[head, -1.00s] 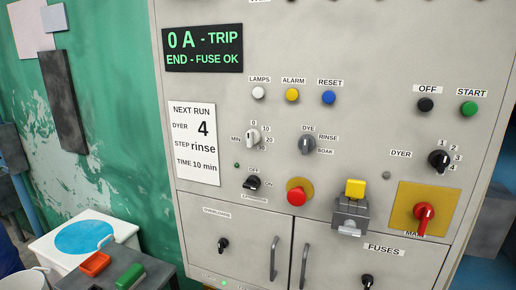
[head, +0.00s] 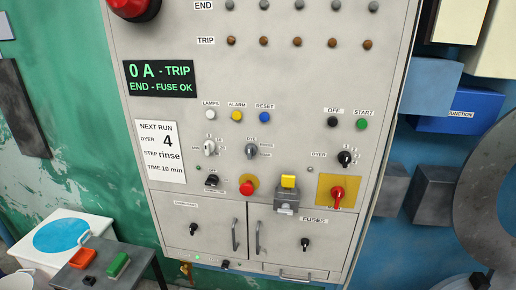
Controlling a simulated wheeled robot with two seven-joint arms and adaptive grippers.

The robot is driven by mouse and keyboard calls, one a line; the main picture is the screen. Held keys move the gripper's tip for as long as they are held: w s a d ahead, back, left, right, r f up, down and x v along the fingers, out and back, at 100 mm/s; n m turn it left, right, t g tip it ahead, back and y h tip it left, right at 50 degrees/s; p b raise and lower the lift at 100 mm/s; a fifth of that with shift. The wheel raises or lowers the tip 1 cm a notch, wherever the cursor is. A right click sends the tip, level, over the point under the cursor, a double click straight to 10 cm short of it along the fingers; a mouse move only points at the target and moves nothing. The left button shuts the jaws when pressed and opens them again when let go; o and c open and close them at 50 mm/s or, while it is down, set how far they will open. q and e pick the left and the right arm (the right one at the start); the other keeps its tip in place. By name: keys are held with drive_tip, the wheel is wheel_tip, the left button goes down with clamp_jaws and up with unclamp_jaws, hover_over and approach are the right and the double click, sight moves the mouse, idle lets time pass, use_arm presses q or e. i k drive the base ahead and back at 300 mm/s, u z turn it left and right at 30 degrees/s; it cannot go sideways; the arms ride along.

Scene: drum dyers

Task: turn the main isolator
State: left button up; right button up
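The main isolator (head: 338,194) is a red rotary handle on a yellow plate at the lower right of the grey control panel (head: 290,150). Its handle looks roughly upright, with the grip pointing down. The label below it is too small to read in full. A yellow-topped grey block (head: 287,195) sits just left of it. Neither of my grippers shows in the head view.
A red mushroom button (head: 247,188) and black DYER selector (head: 345,159) are near the isolator. Below are cabinet doors with handles (head: 258,236). Grey boxes (head: 394,184) project at the right.

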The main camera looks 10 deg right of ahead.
sight(338, 194)
drive_tip(key=u, duration=0.2)
drive_tip(key=i, duration=0.85)
drive_tip(key=z, duration=0.95)
